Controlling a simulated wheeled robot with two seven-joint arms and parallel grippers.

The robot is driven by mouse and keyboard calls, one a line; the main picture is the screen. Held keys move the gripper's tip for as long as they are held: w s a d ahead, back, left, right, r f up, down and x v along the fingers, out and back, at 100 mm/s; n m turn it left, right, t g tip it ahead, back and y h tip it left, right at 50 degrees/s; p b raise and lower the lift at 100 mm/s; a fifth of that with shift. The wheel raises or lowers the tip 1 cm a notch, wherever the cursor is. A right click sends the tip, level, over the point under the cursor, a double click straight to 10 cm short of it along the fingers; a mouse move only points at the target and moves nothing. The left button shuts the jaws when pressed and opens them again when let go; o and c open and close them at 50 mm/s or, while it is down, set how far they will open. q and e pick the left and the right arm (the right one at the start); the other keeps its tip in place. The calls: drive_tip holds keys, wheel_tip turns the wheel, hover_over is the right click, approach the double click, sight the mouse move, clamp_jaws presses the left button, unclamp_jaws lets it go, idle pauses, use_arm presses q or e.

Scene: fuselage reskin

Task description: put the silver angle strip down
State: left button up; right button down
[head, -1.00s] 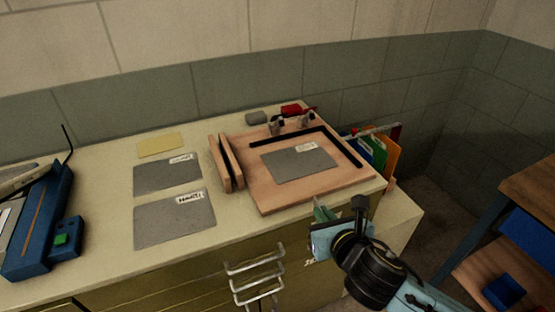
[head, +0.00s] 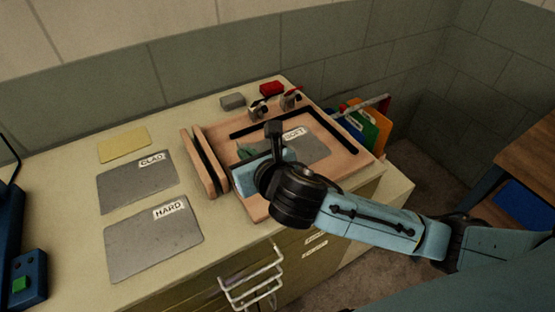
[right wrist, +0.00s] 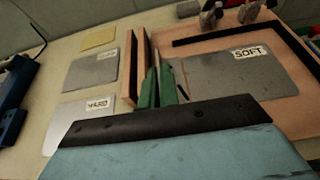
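My right gripper (head: 243,150) hangs over the left part of the wooden board, beside two upright wooden bars. In the right wrist view its green fingers (right wrist: 158,84) are close together. A thin pale sliver (right wrist: 157,55) shows between their tips and looks like the silver angle strip edge-on; most of it is hidden. The wooden board (head: 345,154) carries a grey sheet marked SOFT (head: 308,146) and black edge strips (head: 268,125). The gripper and wrist cover the board's left part in the head view. My left gripper is not in view.
Grey sheets marked CLAD (head: 135,188) and HARD (head: 150,245) and a yellow sheet (head: 124,145) lie left of the wooden bars (head: 203,165). Clamps (head: 258,110) stand at the board's back edge. A red block (head: 271,88) and grey block (head: 232,101) lie behind. A wire rack (head: 252,278) hangs in front.

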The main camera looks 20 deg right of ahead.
wheel_tip(320, 180, down, 5)
drive_tip(key=shift+b, duration=0.65)
drive_tip(key=shift+f, duration=0.55)
wheel_tip(320, 180, down, 3)
drive_tip(key=shift+f+b, duration=0.15)
drive_tip(key=shift+b, duration=0.55)
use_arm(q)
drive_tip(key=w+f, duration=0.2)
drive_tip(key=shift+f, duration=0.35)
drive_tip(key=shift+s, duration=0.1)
use_arm(e)
drive_tip(key=shift+f, duration=0.1)
drive_tip(key=c, duration=1.6)
unclamp_jaws()
drive_tip(key=shift+f, duration=0.1)
drive_tip(key=shift+c, duration=0.2)
